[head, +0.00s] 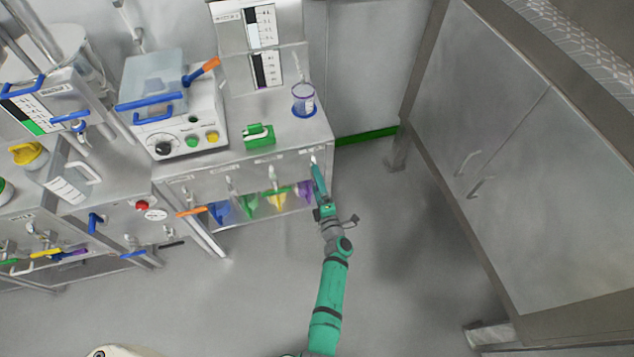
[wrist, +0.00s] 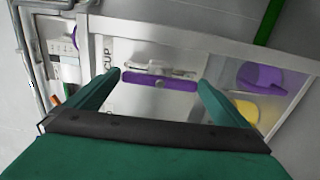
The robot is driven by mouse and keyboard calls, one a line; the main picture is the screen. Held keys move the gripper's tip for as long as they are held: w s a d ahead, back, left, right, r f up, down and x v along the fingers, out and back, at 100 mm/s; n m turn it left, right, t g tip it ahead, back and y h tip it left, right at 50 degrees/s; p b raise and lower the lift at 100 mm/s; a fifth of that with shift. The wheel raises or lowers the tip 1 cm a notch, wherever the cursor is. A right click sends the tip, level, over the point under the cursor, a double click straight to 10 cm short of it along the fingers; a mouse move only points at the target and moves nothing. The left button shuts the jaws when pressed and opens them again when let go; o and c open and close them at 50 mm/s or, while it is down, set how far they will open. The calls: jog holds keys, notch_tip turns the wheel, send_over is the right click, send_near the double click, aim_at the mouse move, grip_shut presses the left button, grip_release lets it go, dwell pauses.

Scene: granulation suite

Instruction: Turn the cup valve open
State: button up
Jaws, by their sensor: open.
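The cup valve shows in the wrist view as a purple bar handle (wrist: 158,83) with a pale metal body behind it, beside a label reading CUP. My gripper (wrist: 160,82) is open, its two green fingers on either side of the handle; they look apart from it, though contact is hard to judge. In the head view my gripper (head: 317,172) is at the right end of the bench's front panel, and the arm hides the valve handle.
Purple (head: 304,191), yellow (head: 277,198) and blue (head: 220,211) funnel-like parts sit behind the clear lower front. An orange handle (head: 191,211) sticks out at the left. A green-handled block (head: 259,136) is on the bench top. A steel cabinet (head: 500,170) stands right, with open floor between.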

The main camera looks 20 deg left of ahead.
jog(key=v, duration=1)
jog(key=shift+s+d, duration=0.1)
jog(key=s+d+r+m+h, duration=0.3)
jog(key=s+r+m, duration=0.4)
jog(key=s, duration=0.5)
jog(key=s+d+r+m+h, duration=0.3)
jog(key=s+d+r+m, duration=0.2)
jog(key=s, duration=0.7)
jog(key=s+d+r+m+h, duration=0.4)
jog(key=s+d+r+m, duration=0.1)
jog(key=s+r+m, duration=0.5)
jog(key=s+m, duration=0.2)
jog(key=m, duration=0.1)
